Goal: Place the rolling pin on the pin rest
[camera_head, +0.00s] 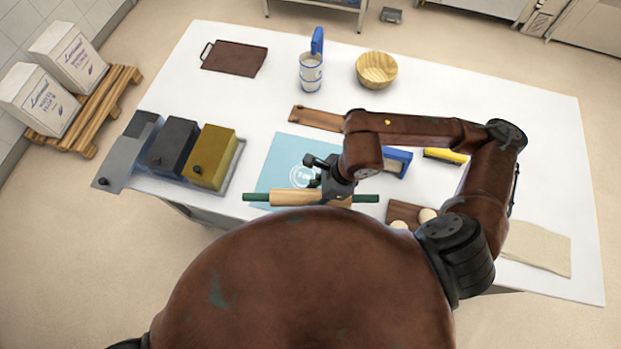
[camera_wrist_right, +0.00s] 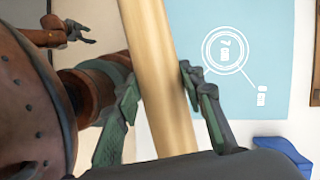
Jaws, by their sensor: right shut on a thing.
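The rolling pin (camera_head: 290,198) has a pale wooden barrel and green handles. It lies level across the near edge of the light blue mat (camera_head: 266,178) in the head view. My right gripper (camera_wrist_right: 158,92) is shut around its barrel, one finger on each side in the right wrist view. I cannot tell whether the pin touches the table. A low brown wooden piece (camera_head: 312,117), which looks like the pin rest, lies beyond the mat, partly behind my right arm. My left gripper (camera_wrist_right: 80,32) shows small in the wrist view, fingers spread and empty.
Yellow, dark and blue-grey bins (camera_head: 212,158) stand left of the mat. Blue (camera_head: 398,162) and yellow (camera_head: 446,156) tools lie right of the mat. The table's back right is clear.

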